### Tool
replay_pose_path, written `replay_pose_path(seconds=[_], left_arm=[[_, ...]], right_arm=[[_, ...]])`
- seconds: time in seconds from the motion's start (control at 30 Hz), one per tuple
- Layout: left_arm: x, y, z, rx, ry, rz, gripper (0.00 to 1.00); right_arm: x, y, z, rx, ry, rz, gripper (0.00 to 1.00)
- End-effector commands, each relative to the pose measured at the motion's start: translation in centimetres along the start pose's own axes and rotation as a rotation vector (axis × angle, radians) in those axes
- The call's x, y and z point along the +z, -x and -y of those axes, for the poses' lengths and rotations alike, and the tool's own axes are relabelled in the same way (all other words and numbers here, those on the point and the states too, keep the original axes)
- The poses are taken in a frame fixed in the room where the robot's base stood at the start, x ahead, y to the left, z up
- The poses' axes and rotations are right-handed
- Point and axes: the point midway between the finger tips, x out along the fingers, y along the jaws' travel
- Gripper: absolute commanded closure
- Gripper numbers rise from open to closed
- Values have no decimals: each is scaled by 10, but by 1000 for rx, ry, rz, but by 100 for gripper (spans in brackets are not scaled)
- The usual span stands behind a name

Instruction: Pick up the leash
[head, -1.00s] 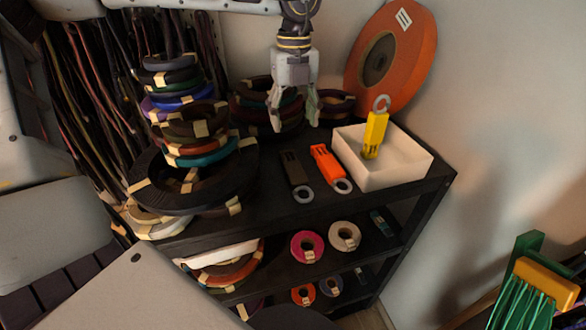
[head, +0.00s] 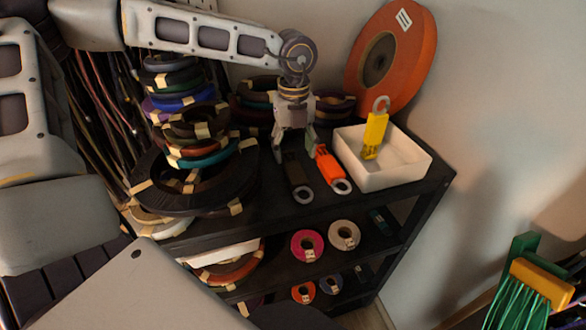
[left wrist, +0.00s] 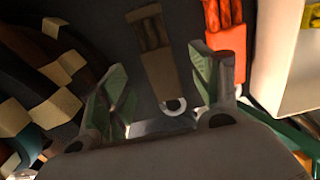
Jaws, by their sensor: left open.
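Three braided leashes with metal rings show. A dark brown leash (head: 297,175) and an orange leash (head: 328,166) lie side by side on the black top shelf. A yellow leash (head: 375,132) stands propped up in a white tray. My left gripper (head: 293,155) points down, open and empty, over the far end of the brown leash. In the left wrist view, the brown leash (left wrist: 153,50) and its ring lie between the two spread fingers (left wrist: 158,68), and the orange leash (left wrist: 225,35) is outside the right finger. Whether the fingers touch anything, I cannot tell. My right gripper is not in view.
The white tray (head: 383,181) stands right of the leashes. Stacked cord coils (head: 190,150) crowd the left, with more coils behind. A large orange spool (head: 410,55) leans on the wall. Small rolls sit on the lower shelf (head: 325,262).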

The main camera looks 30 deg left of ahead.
Motion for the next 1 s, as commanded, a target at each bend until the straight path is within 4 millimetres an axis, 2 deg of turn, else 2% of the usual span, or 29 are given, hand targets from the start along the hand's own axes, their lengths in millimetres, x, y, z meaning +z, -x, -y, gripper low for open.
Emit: replay_pose_path(seconds=[0.47,1.0], left_arm=[[0,-5,-1,1,0,-1,36],[0,-44,-2,1,1,-2,36]], right_arm=[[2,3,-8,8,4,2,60],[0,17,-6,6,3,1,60]])
